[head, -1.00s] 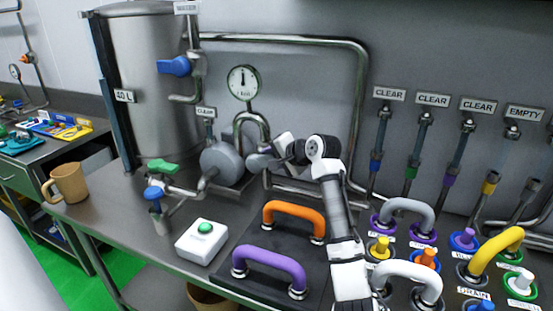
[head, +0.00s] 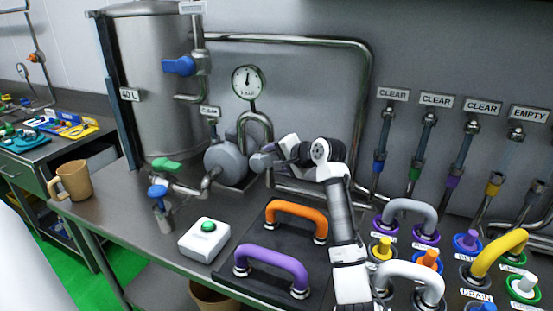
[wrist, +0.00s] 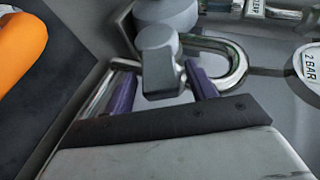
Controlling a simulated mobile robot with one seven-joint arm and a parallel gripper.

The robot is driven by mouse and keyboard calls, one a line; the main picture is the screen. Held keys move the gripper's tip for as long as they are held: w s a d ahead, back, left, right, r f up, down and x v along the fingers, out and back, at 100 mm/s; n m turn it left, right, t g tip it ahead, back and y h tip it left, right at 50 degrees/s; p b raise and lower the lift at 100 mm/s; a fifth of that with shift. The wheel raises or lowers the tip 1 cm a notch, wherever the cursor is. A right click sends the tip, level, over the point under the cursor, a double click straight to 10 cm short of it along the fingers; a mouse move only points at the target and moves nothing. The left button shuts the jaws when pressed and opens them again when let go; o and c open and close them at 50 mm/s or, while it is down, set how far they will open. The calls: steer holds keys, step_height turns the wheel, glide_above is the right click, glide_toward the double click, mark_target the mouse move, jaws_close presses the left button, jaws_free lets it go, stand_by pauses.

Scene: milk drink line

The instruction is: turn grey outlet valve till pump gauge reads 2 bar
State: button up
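The grey outlet valve handle (wrist: 158,62) stands between my gripper's purple finger pads (wrist: 161,88) in the wrist view. A small gap shows on its left side; the right pad is very close, and I cannot tell if it touches. In the head view the grey valve (head: 260,161) is beside the round grey pump (head: 226,161), with my gripper (head: 275,152) at its right, partly hiding it. The pump gauge (head: 248,82) has its needle pointing about straight up; its numbers are too small to read. The wrist view shows a "2 BAR" tag (wrist: 309,64) at the right edge.
An orange handle (head: 297,215) and a purple handle (head: 272,262) stand on a dark plate before the pump. A white box with a green button (head: 208,226) is to their left. Coloured knobs and handles crowd the right. A steel tank (head: 160,85) stands behind.

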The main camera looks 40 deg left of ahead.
steer(key=shift+r, duration=0.1)
steer(key=p+v, duration=0.5)
steer(key=v, duration=0.8)
steer(key=shift+d, duration=0.35)
steer(key=shift+s+r, duration=0.1)
